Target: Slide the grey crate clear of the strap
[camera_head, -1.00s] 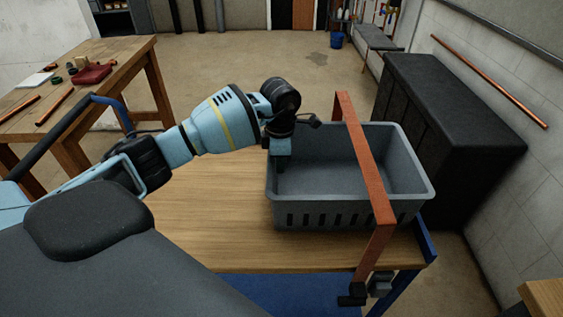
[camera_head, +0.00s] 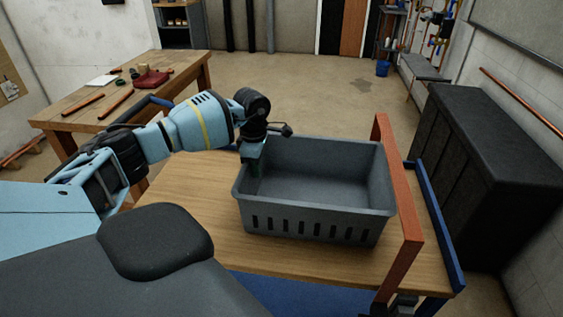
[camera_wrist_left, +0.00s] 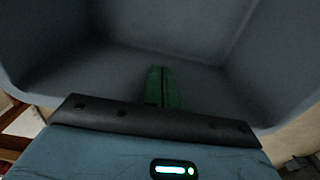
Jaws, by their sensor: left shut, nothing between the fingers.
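The grey crate (camera_head: 315,222) stands upright and empty on the wooden cart top. The orange-red strap (camera_head: 400,195) spans the cart at the crate's right end. The crate's open top shows uncovered left of the strap; I cannot tell whether a gap lies between the strap and the crate's right end. My left gripper (camera_head: 255,176) reaches down inside the crate by its left wall. In the left wrist view its green fingers (camera_wrist_left: 161,88) are together and empty, with the crate's grey interior (camera_wrist_left: 150,30) beyond them. My right gripper is out of view.
Bare wooden cart top (camera_head: 190,205) lies left of the crate. A blue rail (camera_head: 440,235) edges the cart's right side. A black cabinet (camera_head: 480,175) stands to the right. A workbench (camera_head: 130,95) with tools stands at the back left.

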